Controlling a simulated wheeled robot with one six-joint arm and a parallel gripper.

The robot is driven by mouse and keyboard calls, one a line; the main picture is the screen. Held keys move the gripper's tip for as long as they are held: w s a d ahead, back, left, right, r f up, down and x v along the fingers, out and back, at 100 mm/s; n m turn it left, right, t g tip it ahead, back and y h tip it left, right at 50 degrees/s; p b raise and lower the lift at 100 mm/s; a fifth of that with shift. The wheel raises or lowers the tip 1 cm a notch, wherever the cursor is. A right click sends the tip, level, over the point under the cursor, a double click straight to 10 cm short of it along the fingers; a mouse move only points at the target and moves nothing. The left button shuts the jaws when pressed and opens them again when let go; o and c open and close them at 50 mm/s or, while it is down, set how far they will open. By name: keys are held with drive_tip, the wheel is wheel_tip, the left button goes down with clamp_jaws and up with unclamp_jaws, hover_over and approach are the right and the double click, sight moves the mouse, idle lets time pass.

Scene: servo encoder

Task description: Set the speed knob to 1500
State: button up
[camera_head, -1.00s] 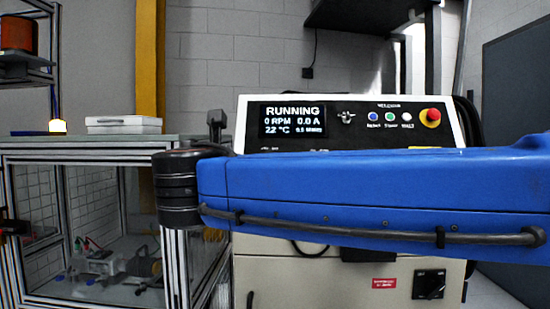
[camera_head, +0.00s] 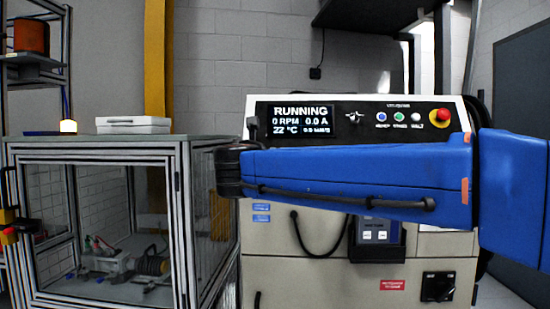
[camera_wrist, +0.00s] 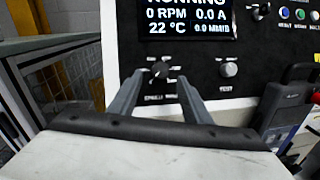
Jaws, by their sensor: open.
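In the head view my arm hides the speed knob.
A second knob (camera_wrist: 229,69), seemingly labelled TEST, sits to the right. Farther right are a small toggle (camera_head: 353,117), a blue button (camera_head: 382,117), a green button (camera_head: 400,118), a white button (camera_head: 418,118) and a red emergency stop (camera_head: 440,117). A framed glass enclosure (camera_head: 95,150) stands at left.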

drive_tip(key=shift+w+d, duration=0.2)
drive_tip(key=shift+w, duration=0.75)
drive_tip(key=shift+w+d, duration=0.15)
drive_tip(key=shift+w, duration=0.75)
drive_tip(key=c, duration=1)
drive_tip(key=shift+c, duration=0.2)
